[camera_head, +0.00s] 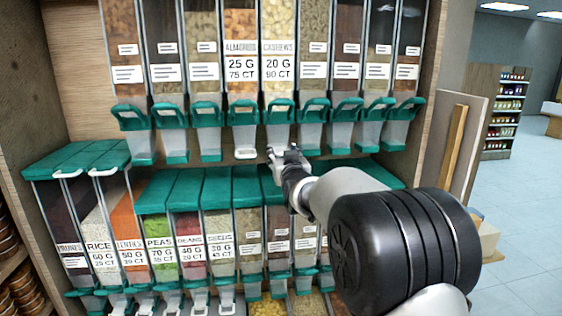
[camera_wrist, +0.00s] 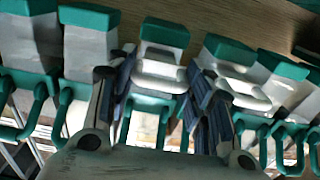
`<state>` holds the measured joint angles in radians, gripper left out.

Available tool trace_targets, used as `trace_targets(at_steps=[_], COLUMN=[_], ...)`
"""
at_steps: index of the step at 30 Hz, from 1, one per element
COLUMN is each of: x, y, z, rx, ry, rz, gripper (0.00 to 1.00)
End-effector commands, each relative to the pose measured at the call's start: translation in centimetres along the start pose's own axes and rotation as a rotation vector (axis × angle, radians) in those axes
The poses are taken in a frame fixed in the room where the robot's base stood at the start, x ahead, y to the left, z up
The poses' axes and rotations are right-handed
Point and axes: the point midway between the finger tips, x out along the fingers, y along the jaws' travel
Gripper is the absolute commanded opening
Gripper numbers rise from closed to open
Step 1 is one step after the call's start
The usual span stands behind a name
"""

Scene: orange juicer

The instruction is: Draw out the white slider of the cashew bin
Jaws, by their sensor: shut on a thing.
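The cashew bin (camera_head: 277,45) is in the upper row in the head view, labelled CASHEWS, with a green handle and a clear spout below. Its white slider (camera_wrist: 160,72) lies between my fingers in the wrist view, which shows the spouts upside down. My gripper (camera_head: 283,154) is at the bottom of that spout in the head view, and it also shows in the wrist view (camera_wrist: 160,78). It is shut on the slider. In the head view my fingers mostly hide the slider.
The almond bin (camera_head: 240,45) is just left, with its own white slider (camera_head: 245,154); that slider shows right of my fingers in the wrist view (camera_wrist: 240,90). Other green-handled spouts stand close on both sides. The lower row's green lids (camera_head: 217,190) lie just below my gripper.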

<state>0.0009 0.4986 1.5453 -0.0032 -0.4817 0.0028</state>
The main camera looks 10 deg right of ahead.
Motion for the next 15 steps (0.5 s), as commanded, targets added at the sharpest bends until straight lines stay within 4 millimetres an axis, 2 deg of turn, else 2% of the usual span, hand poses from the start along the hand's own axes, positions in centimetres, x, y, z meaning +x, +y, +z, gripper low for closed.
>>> trace_targets(at_steps=[1, 8, 9, 13, 15], x=[-0.12, -0.12, -0.12, -0.13, -0.24], y=[0.25, 0.26, 0.27, 0.27, 0.27], z=[0.5, 0.64, 0.68, 0.79, 0.81], rx=[0.0, 0.0, 0.0, 0.0, 0.0], ry=[-0.011, -0.016, -0.017, -0.019, -0.02], rz=[0.004, 0.004, 0.004, 0.004, 0.004], gripper=[0.04, 0.04, 0.5, 0.58, 0.58])
